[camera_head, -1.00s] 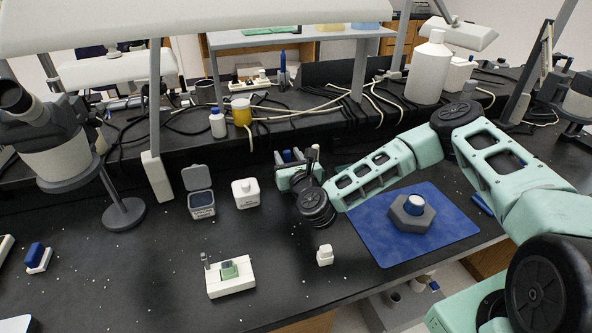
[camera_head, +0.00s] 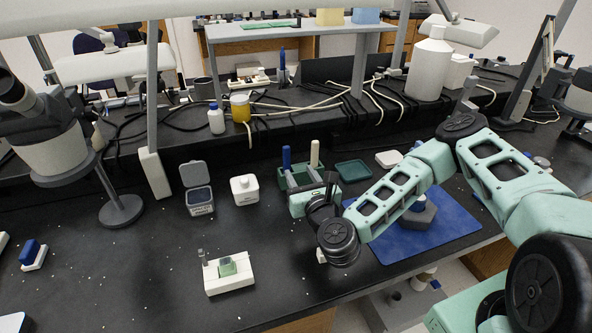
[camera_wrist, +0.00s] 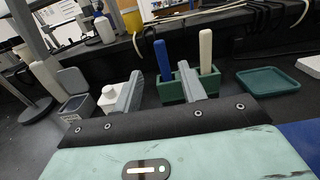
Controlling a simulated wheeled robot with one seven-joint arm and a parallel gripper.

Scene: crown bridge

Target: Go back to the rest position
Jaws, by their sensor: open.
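My gripper (camera_head: 301,196) is above the black bench, right of the middle in the head view. In the wrist view its two grey fingers (camera_wrist: 160,88) stand apart with nothing between them. Beyond them is a green holder (camera_wrist: 171,91) with a blue-handled tool (camera_wrist: 162,60) and a cream-handled tool (camera_wrist: 206,52) upright in it. The holder also shows behind my gripper in the head view (camera_head: 290,179).
A blue mat (camera_head: 452,222) with a grey hexagonal block lies under my forearm. A small white block (camera_head: 320,256) is mostly hidden by my wrist. A white fixture (camera_head: 229,283), a white jar (camera_head: 244,190), an open-lidded box (camera_head: 199,200) and a green tray (camera_head: 353,170) stand around.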

